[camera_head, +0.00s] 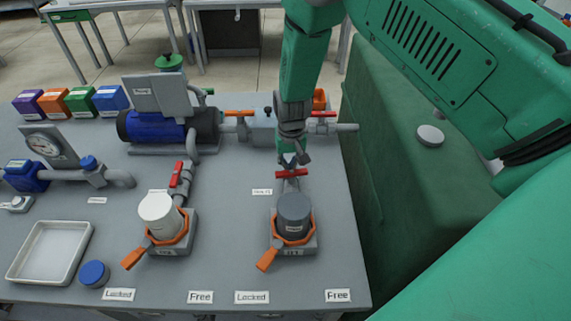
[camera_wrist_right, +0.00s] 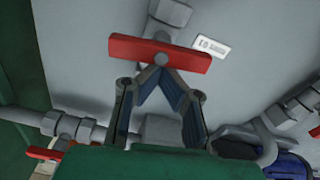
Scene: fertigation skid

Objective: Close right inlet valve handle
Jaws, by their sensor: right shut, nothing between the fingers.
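The right inlet valve has a red handle (camera_head: 291,173) on the short pipe behind the dark grey canister (camera_head: 294,215). The handle lies crosswise to its pipe. My right gripper (camera_head: 293,160) is just behind it, pointing down. In the right wrist view, the red handle (camera_wrist_right: 190,57) spans the picture just beyond the fingertips, which meet close to its middle. The right gripper (camera_wrist_right: 160,72) is shut and empty; I cannot tell whether it touches the handle. The left inlet valve's red handle (camera_head: 176,174) lies along its pipe behind the white canister (camera_head: 160,216). My left gripper is not in view.
Orange clamp levers (camera_head: 268,259) stick out in front of the canisters. A blue pump (camera_head: 155,127) and pipes with orange and red handles stand behind. A white tray (camera_head: 50,252) and blue cap (camera_head: 94,273) are at left.

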